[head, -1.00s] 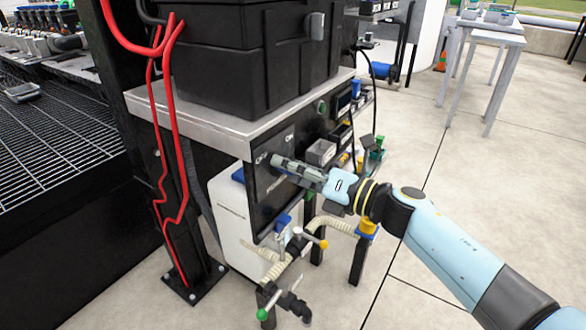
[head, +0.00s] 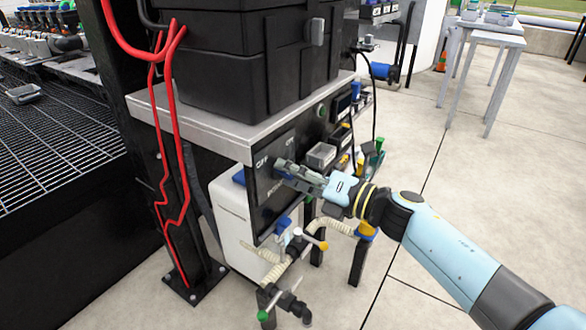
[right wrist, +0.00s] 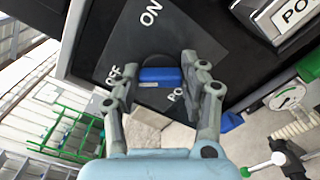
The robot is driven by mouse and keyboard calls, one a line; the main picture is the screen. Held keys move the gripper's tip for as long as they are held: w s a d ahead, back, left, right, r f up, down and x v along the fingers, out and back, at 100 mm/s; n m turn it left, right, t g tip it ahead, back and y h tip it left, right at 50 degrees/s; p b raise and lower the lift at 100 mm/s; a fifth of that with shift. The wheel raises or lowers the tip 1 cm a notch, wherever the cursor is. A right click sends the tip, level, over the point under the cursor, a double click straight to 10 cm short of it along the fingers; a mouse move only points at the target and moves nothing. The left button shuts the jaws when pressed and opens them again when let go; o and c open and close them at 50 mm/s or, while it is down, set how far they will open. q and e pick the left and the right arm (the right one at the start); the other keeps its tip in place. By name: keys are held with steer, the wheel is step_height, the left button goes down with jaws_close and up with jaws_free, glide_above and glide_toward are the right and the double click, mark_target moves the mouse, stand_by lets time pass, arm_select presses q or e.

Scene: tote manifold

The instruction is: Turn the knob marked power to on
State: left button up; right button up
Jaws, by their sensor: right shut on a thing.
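A dark plate (head: 268,205) with white OFF and ON labels is on the front of the cabinet below the metal counter. The plate also shows in the right wrist view (right wrist: 205,40), where a label beginning with "PO" is partly hidden by a finger. The knob (right wrist: 160,76) has a blue bar handle on a dark round base. Its bar lies between the OFF label and the finger over the "PO" label, not pointing at ON. My right gripper (head: 280,168) is shut on the knob, with a finger at each end of the bar (right wrist: 157,76). My left gripper is not in view.
A black case (head: 235,75) stands on the metal counter (head: 200,125). Red cables (head: 155,120) hang at its left. Hoses and valves (head: 285,255) are below.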

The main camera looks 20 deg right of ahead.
arm_select(q)
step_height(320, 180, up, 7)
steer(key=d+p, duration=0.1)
steer(key=p, duration=0.6)
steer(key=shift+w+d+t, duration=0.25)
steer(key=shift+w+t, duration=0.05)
arm_select(e)
steer(key=shift+f+m, duration=0.2)
steer(key=shift+m, duration=3.85)
steer(key=shift+f+m, duration=0.2)
steer(key=shift+m, duration=3.85)
steer(key=shift+s, duration=0.1)
steer(key=o, duration=1.2)
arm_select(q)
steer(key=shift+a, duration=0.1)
